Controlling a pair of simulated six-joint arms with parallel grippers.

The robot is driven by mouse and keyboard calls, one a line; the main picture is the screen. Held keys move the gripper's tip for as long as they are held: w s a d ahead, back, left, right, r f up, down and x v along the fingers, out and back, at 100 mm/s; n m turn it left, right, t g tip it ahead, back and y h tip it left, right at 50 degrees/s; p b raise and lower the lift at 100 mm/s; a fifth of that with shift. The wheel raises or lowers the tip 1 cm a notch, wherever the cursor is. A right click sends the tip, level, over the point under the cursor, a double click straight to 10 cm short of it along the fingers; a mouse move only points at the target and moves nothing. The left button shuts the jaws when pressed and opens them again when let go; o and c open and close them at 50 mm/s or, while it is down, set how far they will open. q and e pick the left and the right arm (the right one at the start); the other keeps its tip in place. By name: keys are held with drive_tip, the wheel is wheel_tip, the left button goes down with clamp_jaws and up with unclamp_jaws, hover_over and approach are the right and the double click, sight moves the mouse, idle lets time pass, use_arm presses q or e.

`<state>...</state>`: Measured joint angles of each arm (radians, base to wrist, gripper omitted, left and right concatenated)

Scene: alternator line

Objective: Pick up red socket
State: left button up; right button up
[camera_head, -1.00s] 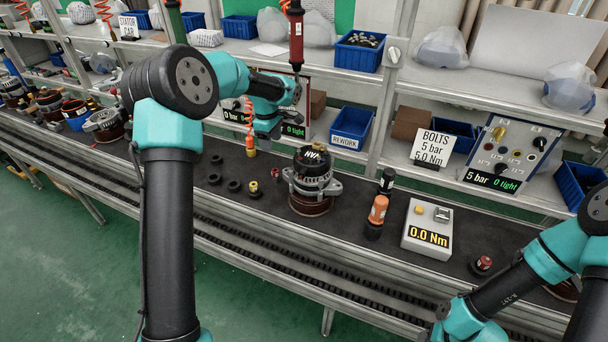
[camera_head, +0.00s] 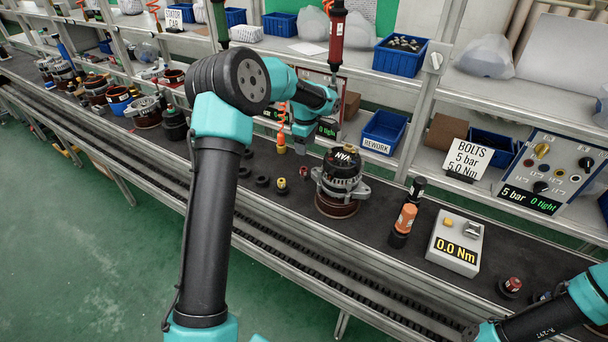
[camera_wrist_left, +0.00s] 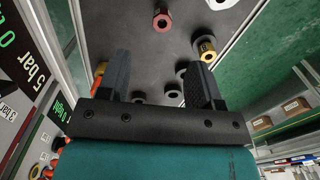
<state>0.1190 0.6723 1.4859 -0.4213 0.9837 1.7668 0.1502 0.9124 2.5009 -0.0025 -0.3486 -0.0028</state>
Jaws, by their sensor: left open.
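The red socket (camera_wrist_left: 162,20) stands on the dark bench mat at the top of the left wrist view, ahead of my fingers and apart from them. In the head view it is a small red piece (camera_head: 304,172) just left of the alternator (camera_head: 341,180). A yellow socket (camera_head: 282,187) stands near it and also shows in the left wrist view (camera_wrist_left: 207,48). My left gripper (camera_head: 300,148) is above the mat behind the sockets. Its fingers (camera_wrist_left: 160,82) are apart, with nothing held between them. My right arm shows at the lower right; its gripper is out of the picture.
Several black rings (camera_head: 262,181) lie left of the sockets. An orange tool (camera_head: 405,219) and a torque display box (camera_head: 455,243) stand right of the alternator. A red-topped piece (camera_head: 513,284) is farther right. A red tool (camera_head: 337,38) hangs above; an orange one (camera_head: 282,140) hangs beside my left gripper.

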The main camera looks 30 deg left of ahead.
use_arm(q)
hover_over(304, 168)
drive_tip(key=f, duration=0.5)
drive_tip(key=shift+s+d+f, duration=0.1)
drive_tip(key=shift+d+f, duration=0.2)
drive_tip(key=shift+f, duration=0.1)
drive_tip(key=shift+s+a+f, duration=0.1)
drive_tip(key=shift+f, duration=1.2)
drive_tip(key=shift+s+f, duration=0.1)
drive_tip(key=shift+f, duration=1.2)
drive_tip(key=c, duration=0.9)
